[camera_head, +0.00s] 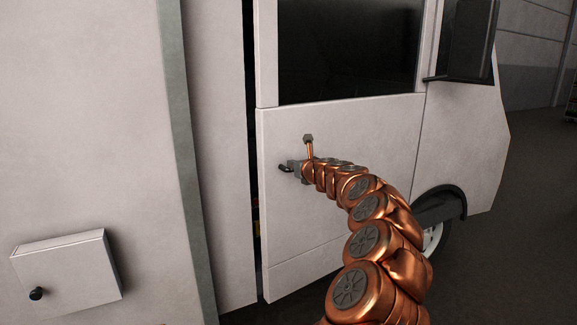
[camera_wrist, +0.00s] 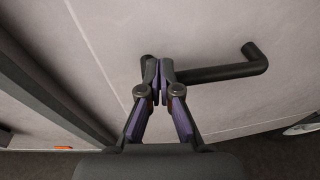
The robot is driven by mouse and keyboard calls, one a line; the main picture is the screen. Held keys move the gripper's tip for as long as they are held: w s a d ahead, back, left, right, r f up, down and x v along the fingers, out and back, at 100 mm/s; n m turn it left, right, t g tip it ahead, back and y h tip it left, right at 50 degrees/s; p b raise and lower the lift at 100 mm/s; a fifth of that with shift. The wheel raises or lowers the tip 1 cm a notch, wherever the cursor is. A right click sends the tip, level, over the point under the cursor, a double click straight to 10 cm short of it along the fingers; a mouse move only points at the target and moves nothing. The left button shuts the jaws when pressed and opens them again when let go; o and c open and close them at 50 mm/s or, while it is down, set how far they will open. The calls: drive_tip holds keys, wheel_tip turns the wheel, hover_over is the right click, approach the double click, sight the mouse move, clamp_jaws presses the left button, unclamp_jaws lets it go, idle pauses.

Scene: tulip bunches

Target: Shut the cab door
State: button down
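The white cab door (camera_head: 345,150) has a dark window in its upper half and stands slightly ajar. A dark gap (camera_head: 252,150) runs along its left edge. The dark door handle (camera_wrist: 215,73) is a bar on the door's face; its right end bends toward the door. In the head view only a small part of the handle (camera_head: 285,168) shows beside my gripper (camera_head: 293,168). In the wrist view my gripper (camera_wrist: 158,75) has its fingertips together in front of the handle's left end. The handle passes behind them; I cannot tell whether they touch it. Nothing shows between them.
A white box (camera_head: 68,275) with a black knob sticks out from the body panel at lower left. A wheel (camera_head: 435,238) is behind my arm. Dark open floor (camera_head: 510,260) lies to the right.

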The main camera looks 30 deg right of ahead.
drive_tip(key=r+v, duration=0.1)
drive_tip(key=v, duration=0.2)
drive_tip(key=n+t+y+b, duration=0.1)
drive_tip(key=n+t+y, duration=0.1)
drive_tip(key=y, duration=0.1)
approach(272, 150)
drive_tip(key=shift+w+a+f+p, duration=0.15)
drive_tip(key=shift+w+p, duration=0.55)
drive_tip(key=shift+w, duration=0.35)
drive_tip(key=shift+w+a+r+p, duration=0.15)
drive_tip(key=shift+w+p, duration=0.55)
drive_tip(key=shift+w, duration=0.35)
drive_tip(key=shift+w+a+f+p, duration=0.15)
drive_tip(key=shift+w+p, duration=0.55)
drive_tip(key=shift+w, duration=0.4)
drive_tip(key=shift+w+h, duration=0.15)
drive_tip(key=shift+h, duration=0.25)
